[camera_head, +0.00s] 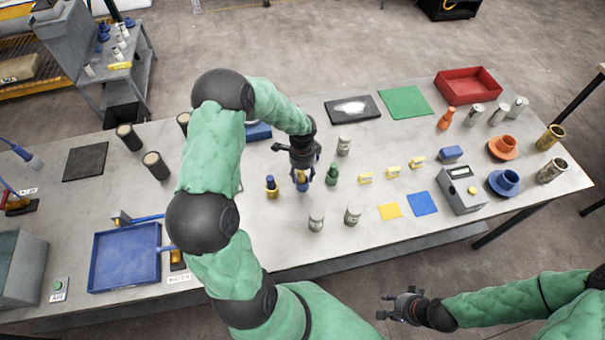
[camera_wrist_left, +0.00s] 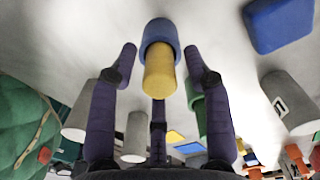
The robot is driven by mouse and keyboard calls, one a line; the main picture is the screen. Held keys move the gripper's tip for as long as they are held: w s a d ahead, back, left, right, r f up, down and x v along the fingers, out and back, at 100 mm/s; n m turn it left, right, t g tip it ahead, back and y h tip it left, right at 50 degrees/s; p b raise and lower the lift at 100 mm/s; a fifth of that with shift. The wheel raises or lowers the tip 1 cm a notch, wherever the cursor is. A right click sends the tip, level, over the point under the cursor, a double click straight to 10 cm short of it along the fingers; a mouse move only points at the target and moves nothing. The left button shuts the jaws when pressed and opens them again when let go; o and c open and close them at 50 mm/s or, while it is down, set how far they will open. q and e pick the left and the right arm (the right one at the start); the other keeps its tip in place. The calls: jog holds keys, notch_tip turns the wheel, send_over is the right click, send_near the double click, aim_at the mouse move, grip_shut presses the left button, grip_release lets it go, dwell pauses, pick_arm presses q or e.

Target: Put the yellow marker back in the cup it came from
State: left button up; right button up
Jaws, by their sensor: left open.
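The yellow marker (camera_head: 302,175) stands in a small blue cup (camera_head: 303,187) near the table's middle. In the left wrist view the yellow marker (camera_wrist_left: 159,78) sticks out of the blue cup (camera_wrist_left: 160,36). My left gripper (camera_head: 302,170) is open above them, its fingers spread around the marker without visible contact. A yellow cup (camera_head: 271,191) with a blue marker (camera_head: 269,181) stands to the left. A green cup with a green marker (camera_head: 332,175) stands to the right. My right gripper (camera_head: 393,305) hangs empty off the table's front edge, fingers spread.
Grey canisters stand in front (camera_head: 316,221) and behind (camera_head: 344,145) the cups. A blue block (camera_head: 258,131) lies behind, partly hidden by my left arm. Small yellow blocks (camera_head: 365,178) lie to the right. A blue tray (camera_head: 125,257) is at the left and a red tray (camera_head: 468,86) at the back right.

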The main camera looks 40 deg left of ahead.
pick_arm(q)
notch_tip(320, 180, up, 12)
jog(key=shift+f, duration=0.25)
jog(key=shift+r+p, duration=0.1)
jog(key=shift+p, duration=0.2)
